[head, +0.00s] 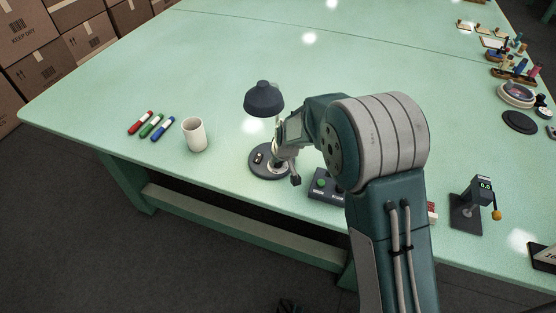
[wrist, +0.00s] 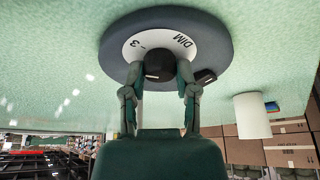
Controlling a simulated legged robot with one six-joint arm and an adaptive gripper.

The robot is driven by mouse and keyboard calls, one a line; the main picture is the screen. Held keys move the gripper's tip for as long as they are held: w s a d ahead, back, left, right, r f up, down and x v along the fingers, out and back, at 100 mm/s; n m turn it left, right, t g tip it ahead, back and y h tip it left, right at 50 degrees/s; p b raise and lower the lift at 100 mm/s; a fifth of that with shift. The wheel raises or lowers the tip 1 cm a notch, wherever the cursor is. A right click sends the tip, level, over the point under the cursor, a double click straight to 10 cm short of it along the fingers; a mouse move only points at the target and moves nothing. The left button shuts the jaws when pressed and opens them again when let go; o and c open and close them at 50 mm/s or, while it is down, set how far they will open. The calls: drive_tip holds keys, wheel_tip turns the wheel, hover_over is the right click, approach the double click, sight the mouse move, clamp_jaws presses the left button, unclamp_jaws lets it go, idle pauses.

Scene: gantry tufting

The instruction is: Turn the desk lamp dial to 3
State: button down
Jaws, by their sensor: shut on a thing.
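The desk lamp (head: 263,99) stands upright on the green table, with a dark shade over a round dark base (head: 256,171). A dark dial knob (wrist: 158,62) sits at the ring's middle. My gripper (wrist: 160,72) is shut on the knob, one finger on each side. A small rocker switch (wrist: 205,77) sits on the base beside the right finger. The knob's pointer cannot be made out. My arm hides the dial in the head view.
A white cup (head: 195,135) and several markers (head: 150,126) lie left of the lamp. A dark box with a green button (head: 321,184) is close on the right. Table space behind the lamp is clear.

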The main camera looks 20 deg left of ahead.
drive_tip(key=shift+f+m+t+h, duration=0.1)
drive_tip(key=shift+m+t+h, duration=0.45)
drive_tip(key=shift+m, duration=1.45)
drive_tip(key=shift+m+h, duration=0.35)
drive_tip(key=shift+m, duration=0.05)
drive_tip(key=shift+s, duration=0.1)
drive_tip(key=shift+c, duration=1.8)
unclamp_jaws()
drive_tip(key=shift+a, duration=0.1)
drive_tip(key=v, duration=1.1)
drive_tip(key=shift+r, duration=0.45)
drive_tip(key=shift+s, duration=0.1)
